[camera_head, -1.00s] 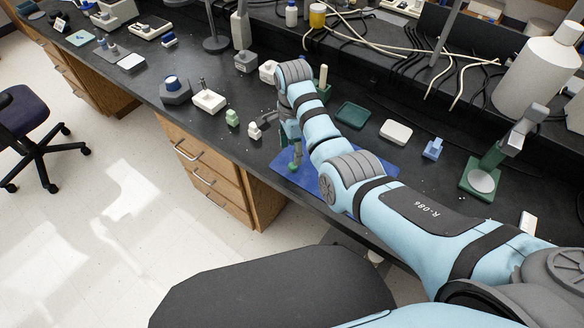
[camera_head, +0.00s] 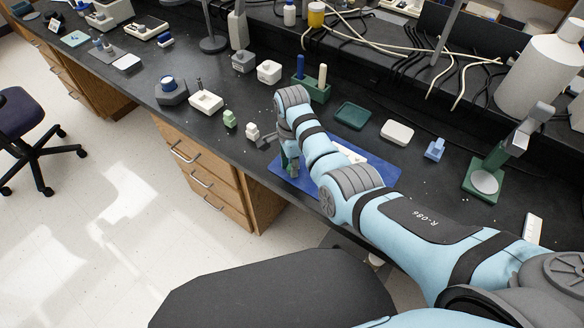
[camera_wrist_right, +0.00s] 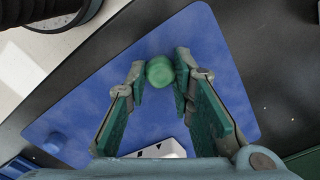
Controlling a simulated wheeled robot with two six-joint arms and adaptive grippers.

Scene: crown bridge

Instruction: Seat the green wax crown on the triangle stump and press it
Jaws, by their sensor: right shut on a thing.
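My right gripper (camera_wrist_right: 160,74) is shut on a small round green piece (camera_wrist_right: 159,70), which looks like the green wax crown. It sits between the green-padded fingertips, over the blue mat (camera_wrist_right: 95,85). In the head view my right gripper (camera_head: 290,163) is above the near left part of the blue mat (camera_head: 384,170), and the crown is hard to make out there. A white block (camera_wrist_right: 163,149) with dark marks on top lies on the mat, partly hidden by my wrist; it also shows behind my arm (camera_head: 350,155). I cannot make out the triangle stump. My left gripper is not in view.
A small blue round piece (camera_wrist_right: 54,143) is on the mat. Green (camera_head: 229,118) and white (camera_head: 252,131) small blocks stand left of it. A green holder with rods (camera_head: 316,90), a green tray (camera_head: 352,115) and a white dish (camera_head: 397,132) lie behind my arm.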

